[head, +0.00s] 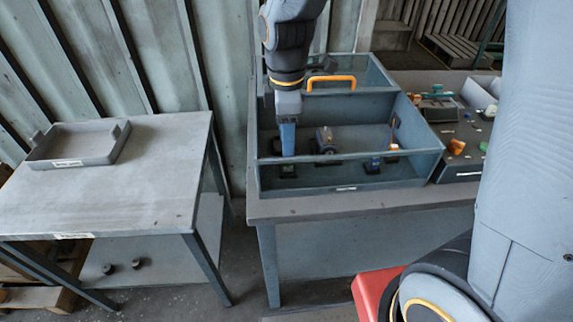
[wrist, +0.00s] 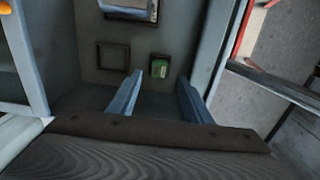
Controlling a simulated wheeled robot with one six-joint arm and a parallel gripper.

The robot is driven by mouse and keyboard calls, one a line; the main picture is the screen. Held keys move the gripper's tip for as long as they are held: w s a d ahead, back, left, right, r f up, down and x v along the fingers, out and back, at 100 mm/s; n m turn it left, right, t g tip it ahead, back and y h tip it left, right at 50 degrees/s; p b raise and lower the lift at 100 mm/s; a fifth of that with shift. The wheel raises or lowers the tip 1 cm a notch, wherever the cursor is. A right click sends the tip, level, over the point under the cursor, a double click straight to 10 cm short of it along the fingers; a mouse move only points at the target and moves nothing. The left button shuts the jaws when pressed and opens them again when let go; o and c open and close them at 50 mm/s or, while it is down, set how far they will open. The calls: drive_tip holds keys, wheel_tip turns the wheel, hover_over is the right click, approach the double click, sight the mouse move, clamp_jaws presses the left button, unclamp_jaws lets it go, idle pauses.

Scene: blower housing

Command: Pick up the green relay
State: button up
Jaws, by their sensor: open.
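My gripper (wrist: 160,76) is open, with one finger on each side of the relay's position in the picture. Nothing is between the fingers that I can see held, and the relay appears beyond the tips. In the head view my gripper (head: 287,152) points down into the left part of the grey housing (head: 412,168).
An empty square frame (wrist: 113,55) lies left of the relay. A motor-like part (head: 325,140) stands in the housing. An orange handle (head: 331,80) is behind. Loose orange and green parts lie right of the housing. A side table (head: 150,165) holds a grey tray (head: 75,160).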

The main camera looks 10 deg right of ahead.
drive_tip(key=shift+d+f+p, duration=0.1)
drive_tip(key=shift+f+p, duration=0.65)
drive_tip(key=shift+f, duration=1.7)
drive_tip(key=c, duration=0.9)
